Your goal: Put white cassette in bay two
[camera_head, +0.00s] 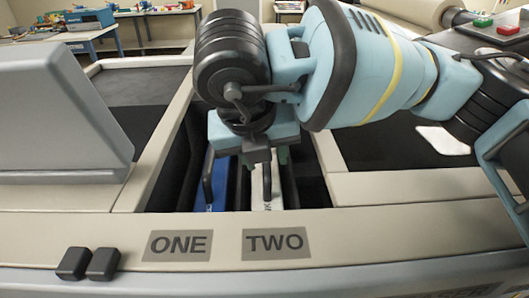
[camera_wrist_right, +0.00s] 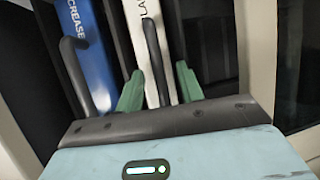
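The white cassette (camera_head: 277,203) stands in the slot behind the TWO label (camera_head: 276,243), its black handle upright. In the right wrist view the white cassette (camera_wrist_right: 137,14) shows lettering, partly hidden by its handle. My right gripper (camera_head: 262,158) is low over this slot. Its green fingers (camera_wrist_right: 159,78) are apart, one on each side of the white cassette's handle, with gaps between fingers and handle. Whether they touch the cassette's sides I cannot tell. My left gripper is not in view.
A blue cassette (camera_head: 214,185) marked CREASE stands in the slot behind the ONE label (camera_head: 178,245), close on the left. A grey housing (camera_head: 60,120) rises at left. Two black blocks (camera_head: 88,263) sit on the front rim. A white sheet (camera_head: 443,140) lies on the right.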

